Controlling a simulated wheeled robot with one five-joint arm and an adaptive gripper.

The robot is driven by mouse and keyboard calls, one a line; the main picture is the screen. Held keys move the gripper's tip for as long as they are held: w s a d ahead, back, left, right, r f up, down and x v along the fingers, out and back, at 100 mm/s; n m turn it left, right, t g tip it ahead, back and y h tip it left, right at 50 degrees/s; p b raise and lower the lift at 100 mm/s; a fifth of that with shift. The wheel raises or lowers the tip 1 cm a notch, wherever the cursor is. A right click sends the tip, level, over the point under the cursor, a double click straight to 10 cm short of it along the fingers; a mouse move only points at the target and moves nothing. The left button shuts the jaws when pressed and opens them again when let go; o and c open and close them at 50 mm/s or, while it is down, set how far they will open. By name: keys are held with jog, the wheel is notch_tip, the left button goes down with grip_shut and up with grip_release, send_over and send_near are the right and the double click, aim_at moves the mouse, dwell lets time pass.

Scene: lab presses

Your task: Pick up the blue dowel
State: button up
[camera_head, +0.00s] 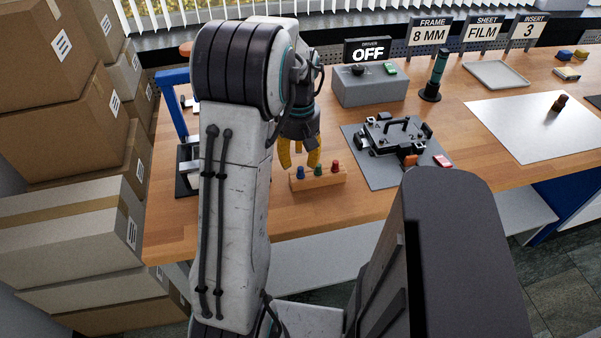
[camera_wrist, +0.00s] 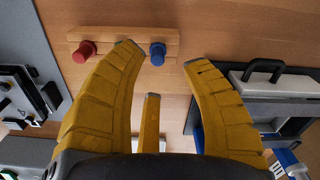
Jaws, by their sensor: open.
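The blue dowel (camera_head: 301,173) stands at the left end of a small wooden block (camera_head: 322,182) on the bench. Beside it in the block are a green dowel (camera_head: 318,170) and a red dowel (camera_head: 335,166). In the wrist view the blue dowel (camera_wrist: 157,54) shows between the tips of my gripper (camera_wrist: 161,57), and the red dowel (camera_wrist: 84,52) lies left of the left finger. In the head view my gripper (camera_head: 300,162), with yellow fingers, is open and empty close above the block's left end.
A black clamp fixture (camera_head: 392,135) on a grey mat stands right of the block. A grey driver box (camera_head: 370,88) with an OFF sign is behind. A blue-framed press (camera_head: 172,110) stands to the left. A dark-handled tool (camera_head: 435,72) stands upright farther back. Cardboard boxes (camera_head: 75,140) fill the far left.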

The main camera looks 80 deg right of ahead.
aim_at(300, 168)
jog(key=shift+s+f, duration=0.15)
jog(key=shift+f, duration=1.8)
jog(key=shift+o, duration=0.3)
grip_shut()
